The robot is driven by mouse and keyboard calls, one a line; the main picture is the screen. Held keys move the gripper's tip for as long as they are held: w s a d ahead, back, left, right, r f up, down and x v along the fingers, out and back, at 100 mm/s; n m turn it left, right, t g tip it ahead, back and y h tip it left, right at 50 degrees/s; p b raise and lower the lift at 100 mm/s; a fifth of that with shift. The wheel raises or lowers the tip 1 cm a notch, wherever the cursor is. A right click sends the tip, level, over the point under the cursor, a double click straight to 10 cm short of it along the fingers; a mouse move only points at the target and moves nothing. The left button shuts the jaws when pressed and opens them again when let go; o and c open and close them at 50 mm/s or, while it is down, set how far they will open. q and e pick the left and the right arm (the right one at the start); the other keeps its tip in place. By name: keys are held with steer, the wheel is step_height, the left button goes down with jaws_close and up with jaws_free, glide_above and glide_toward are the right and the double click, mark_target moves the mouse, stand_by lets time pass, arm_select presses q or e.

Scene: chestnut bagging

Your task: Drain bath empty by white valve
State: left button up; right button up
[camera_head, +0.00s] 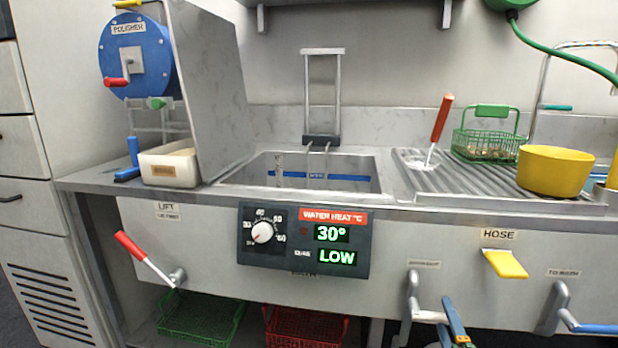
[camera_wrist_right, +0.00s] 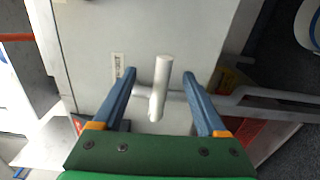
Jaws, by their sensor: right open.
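The bath (camera_head: 345,184) is a steel basin sunk in the counter, with a blue line on its inner wall. The white valve (camera_head: 430,316) sticks out from a grey pipe bracket low on the front panel, under a small blurred label. My right gripper (camera_head: 456,322) is at the picture's bottom edge, just right of the valve's white handle. In the right wrist view, the open blue fingers (camera_wrist_right: 158,74) stand on either side of the white handle (camera_wrist_right: 160,88), with gaps on both sides. My left gripper is not in view.
A display (camera_head: 335,242) reads 30° and LOW. A red lever (camera_head: 145,258) sits left, a yellow hose handle (camera_head: 505,264) and a blue-handled valve (camera_head: 592,328) right. A yellow pot (camera_head: 553,171) and green basket (camera_head: 488,140) stand on the drainer. Crates lie below.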

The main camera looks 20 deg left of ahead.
steer(key=p+v, duration=0.3)
steer(key=v, duration=0.6)
steer(key=shift+p, duration=0.35)
steer(key=shift+w+d, duration=0.1)
